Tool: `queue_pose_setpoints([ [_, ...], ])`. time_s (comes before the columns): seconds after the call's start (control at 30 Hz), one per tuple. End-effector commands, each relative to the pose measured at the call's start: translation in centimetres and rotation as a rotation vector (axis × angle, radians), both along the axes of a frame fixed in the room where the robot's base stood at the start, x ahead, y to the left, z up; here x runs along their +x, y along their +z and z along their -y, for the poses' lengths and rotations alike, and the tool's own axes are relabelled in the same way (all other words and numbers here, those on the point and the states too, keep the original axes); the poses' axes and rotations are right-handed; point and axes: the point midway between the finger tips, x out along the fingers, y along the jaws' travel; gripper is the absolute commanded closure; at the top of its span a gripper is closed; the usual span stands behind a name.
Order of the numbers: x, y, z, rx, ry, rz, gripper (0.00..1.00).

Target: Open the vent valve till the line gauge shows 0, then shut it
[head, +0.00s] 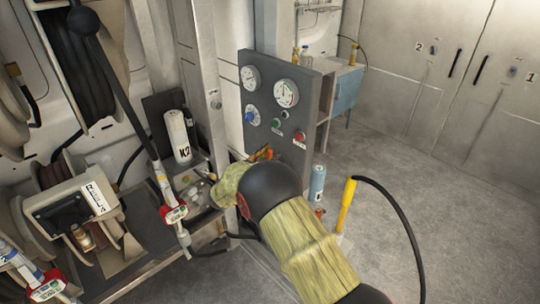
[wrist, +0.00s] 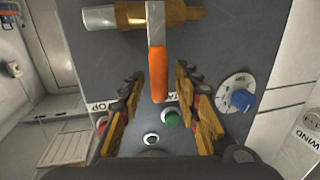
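The vent valve's orange lever (wrist: 158,72) hangs from a brass valve body (wrist: 185,12) on the grey panel in the wrist view. In the head view a bit of orange (head: 267,153) shows at the panel's lower edge, mostly hidden by my arm. My gripper (wrist: 159,80) is open, with one finger on each side of the lever and gaps showing on both sides. Two round gauges sit on the panel in the head view, a larger one (head: 286,93) and a smaller one (head: 250,77). Their readings are too small to tell; which is the line gauge is unclear.
The panel also carries a blue knob (wrist: 242,100), a green button (wrist: 173,118) and a red button (head: 299,135). A white K2 cylinder (head: 178,135) stands left of the panel. A blue can (head: 317,183) and a yellow-handled hose (head: 346,205) are at right, with open floor beyond.

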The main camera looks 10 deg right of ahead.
Motion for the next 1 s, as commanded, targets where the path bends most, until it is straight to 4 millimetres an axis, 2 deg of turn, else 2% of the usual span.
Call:
queue_pose_setpoints([
  [0.6,-0.02,-0.02,-0.04,0.000,0.000,0.000,1.00],
  [1.0,-0.03,-0.03,-0.04,0.000,0.000,0.000,1.00],
])
